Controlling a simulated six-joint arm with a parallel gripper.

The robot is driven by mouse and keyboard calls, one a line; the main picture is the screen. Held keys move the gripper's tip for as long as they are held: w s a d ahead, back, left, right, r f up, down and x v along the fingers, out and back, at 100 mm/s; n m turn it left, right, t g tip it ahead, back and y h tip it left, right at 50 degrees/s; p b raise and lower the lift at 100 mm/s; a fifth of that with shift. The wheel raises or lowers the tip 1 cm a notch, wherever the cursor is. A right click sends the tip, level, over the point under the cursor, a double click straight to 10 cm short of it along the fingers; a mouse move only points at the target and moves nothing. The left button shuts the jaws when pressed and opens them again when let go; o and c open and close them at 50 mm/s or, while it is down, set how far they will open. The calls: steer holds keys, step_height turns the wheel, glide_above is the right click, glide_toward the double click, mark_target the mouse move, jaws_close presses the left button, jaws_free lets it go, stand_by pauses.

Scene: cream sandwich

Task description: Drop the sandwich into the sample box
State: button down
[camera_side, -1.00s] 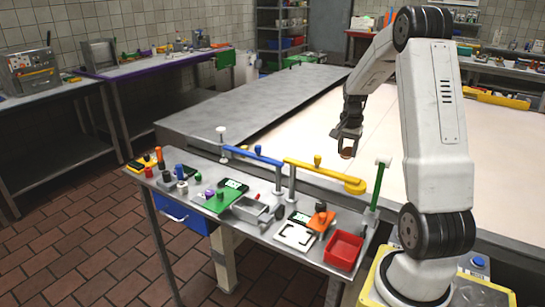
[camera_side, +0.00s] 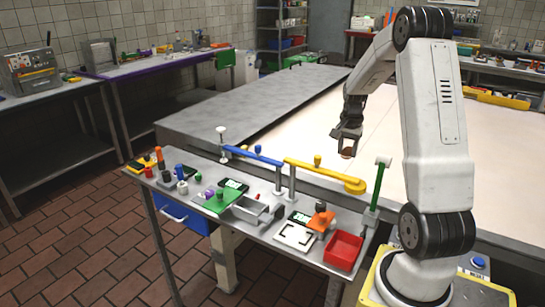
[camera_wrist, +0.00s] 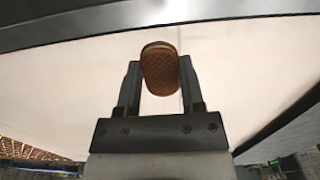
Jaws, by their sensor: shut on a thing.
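The sandwich (camera_wrist: 161,70) is a brown, round-edged piece with a cross-hatched face and a layered edge. It sits between the two dark fingers of my gripper (camera_wrist: 160,82) in the wrist view. In the side view the sandwich (camera_side: 347,152) shows small at the fingertips of my gripper (camera_side: 346,143), over the pale belt surface. My gripper is shut on it. I cannot tell which one is the sample box. Both are apart from my gripper, nearer the camera.
A blue bar (camera_side: 252,155) and a yellow bar (camera_side: 325,174) on posts run along the table's far edge, between the boxes and my gripper. A green post (camera_side: 377,186) rises near the red box. Several small tools crowd the table. The pale surface (camera_side: 290,135) is mostly clear.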

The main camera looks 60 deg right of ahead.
steer(key=shift+r, duration=0.15)
step_height(320, 180, up, 5)
steer(key=shift+w+a, duration=0.1)
steer(key=shift+w, duration=0.05)
steer(key=w+a+n, duration=0.9)
steer(key=a, duration=0.4)
steer(key=w+a+n, duration=0.8)
steer(key=a+n, duration=0.1)
steer(key=a, duration=0.3)
step_height(320, 180, down, 7)
steer(key=shift+a+f, duration=0.15)
steer(key=shift+f, duration=0.05)
steer(key=shift+f, duration=3.15)
